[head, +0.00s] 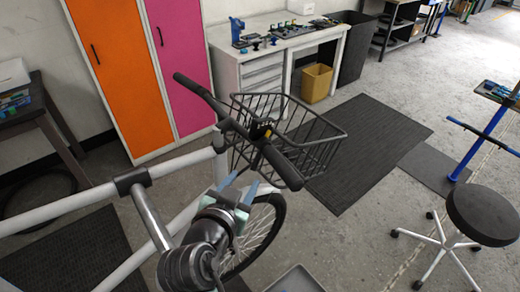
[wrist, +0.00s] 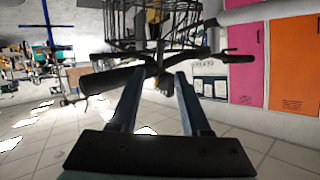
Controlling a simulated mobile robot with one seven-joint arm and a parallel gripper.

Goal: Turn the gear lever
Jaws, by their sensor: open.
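The bike's black handlebar (head: 225,113) runs from upper left to lower right in the head view. Its near grip (head: 283,168) is at the lower right end. A small dark part with a yellow mark (head: 267,133) sits beside that grip; I cannot tell whether it is the gear lever. My gripper (head: 241,183) is below and left of the near grip, open, with nothing seen between the fingers. In the wrist view, the blue-grey fingers (wrist: 157,76) point up at the handlebar. The near grip (wrist: 110,78) is left of them there. No gear lever stands out clearly.
A black wire basket (head: 320,135) is fixed ahead of the handlebar. The white frame tube (head: 70,205) and front wheel (head: 265,235) are close to my arm. A black stool (head: 487,212) stands at the right. Orange and pink lockers (head: 125,65) stand behind. Open floor lies right of the bike.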

